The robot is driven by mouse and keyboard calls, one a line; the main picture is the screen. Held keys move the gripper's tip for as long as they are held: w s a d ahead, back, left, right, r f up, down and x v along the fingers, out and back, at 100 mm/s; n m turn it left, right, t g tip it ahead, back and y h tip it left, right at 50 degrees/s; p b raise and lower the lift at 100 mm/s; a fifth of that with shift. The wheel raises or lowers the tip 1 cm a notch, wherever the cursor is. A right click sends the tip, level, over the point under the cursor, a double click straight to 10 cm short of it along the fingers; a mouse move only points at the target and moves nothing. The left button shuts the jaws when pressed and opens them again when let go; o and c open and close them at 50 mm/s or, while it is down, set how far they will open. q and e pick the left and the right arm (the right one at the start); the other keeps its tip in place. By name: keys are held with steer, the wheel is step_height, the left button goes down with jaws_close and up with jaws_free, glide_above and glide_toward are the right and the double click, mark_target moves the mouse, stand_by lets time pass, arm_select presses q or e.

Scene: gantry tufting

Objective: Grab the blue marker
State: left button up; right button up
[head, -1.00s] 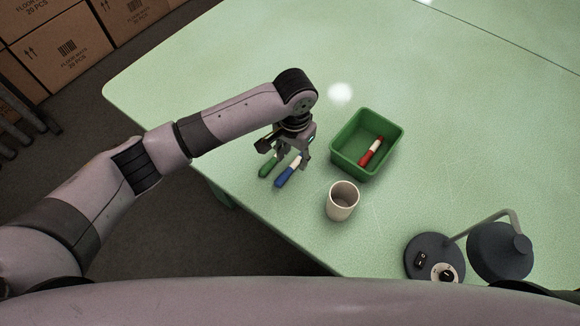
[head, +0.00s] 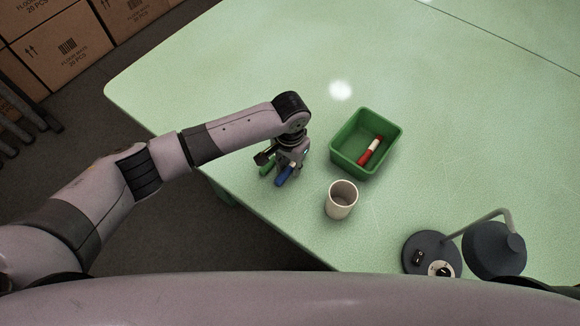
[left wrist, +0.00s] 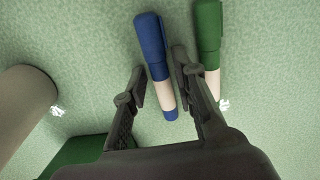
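The blue marker (head: 285,177) has a blue cap and a pale body and lies on the green table near its front left edge. In the left wrist view, the blue marker (left wrist: 153,45) lies between the two fingers of my left gripper (left wrist: 158,80), with a gap on the left side. My left gripper (head: 284,168) is open and low over the marker, hiding its pale end in the head view. A green marker (head: 268,167) lies to the left; in the wrist view the green marker (left wrist: 208,30) is just outside the right finger. My right gripper is not in view.
A green bin (head: 342,164) holding a red and white marker (head: 370,151) stands to the right of the gripper. A beige cup (head: 341,200) stands in front of the bin. A dark desk lamp (head: 495,249) is at the lower right. The table (head: 440,110) is clear farther back.

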arm_select(q)
jaws_close()
